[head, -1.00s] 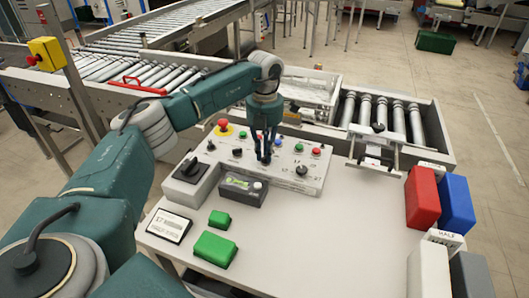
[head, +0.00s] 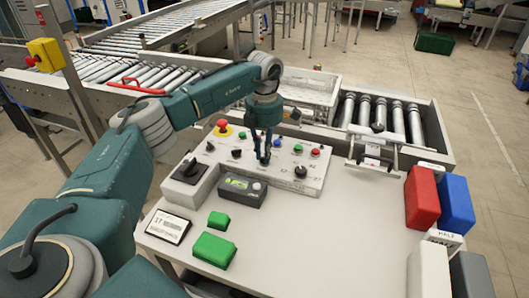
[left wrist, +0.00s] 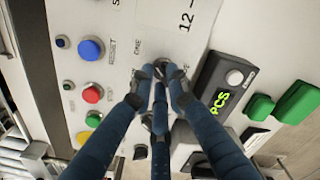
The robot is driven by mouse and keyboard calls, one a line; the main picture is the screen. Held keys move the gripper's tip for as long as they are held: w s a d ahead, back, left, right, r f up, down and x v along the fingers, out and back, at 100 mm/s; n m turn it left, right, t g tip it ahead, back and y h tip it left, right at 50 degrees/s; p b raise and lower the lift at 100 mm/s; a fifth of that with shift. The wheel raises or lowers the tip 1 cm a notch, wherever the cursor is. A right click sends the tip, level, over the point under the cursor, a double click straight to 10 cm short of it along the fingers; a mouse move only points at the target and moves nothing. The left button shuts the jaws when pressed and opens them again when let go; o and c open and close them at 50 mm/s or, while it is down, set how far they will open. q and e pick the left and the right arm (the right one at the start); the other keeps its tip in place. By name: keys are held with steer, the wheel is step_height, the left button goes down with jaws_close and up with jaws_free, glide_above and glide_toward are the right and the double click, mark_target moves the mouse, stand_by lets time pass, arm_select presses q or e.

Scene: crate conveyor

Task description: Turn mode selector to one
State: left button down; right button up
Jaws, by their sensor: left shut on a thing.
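The control panel (head: 315,184) stands on the pale table and carries several knobs and buttons. My left gripper (head: 264,160) points down at the middle of the panel. Its fingers are shut on a small selector knob, which they mostly hide. The knob's pointer direction and labels cannot be made out. Another dark rotary knob (head: 301,171) sits free at the panel's right. My right gripper is not in view.
A counter box with a lit display (head: 243,190) and a black rotary switch (head: 188,171) sit before the panel. A red mushroom button (head: 222,125) is at its left. Green blocks (head: 214,249) and a label display (head: 168,227) lie in front. The table's middle right is clear.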

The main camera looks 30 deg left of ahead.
arm_select(q)
steer(key=shift+r, duration=0.1)
steer(key=c, duration=1.7)
jaws_free()
step_height(320, 180, up, 12)
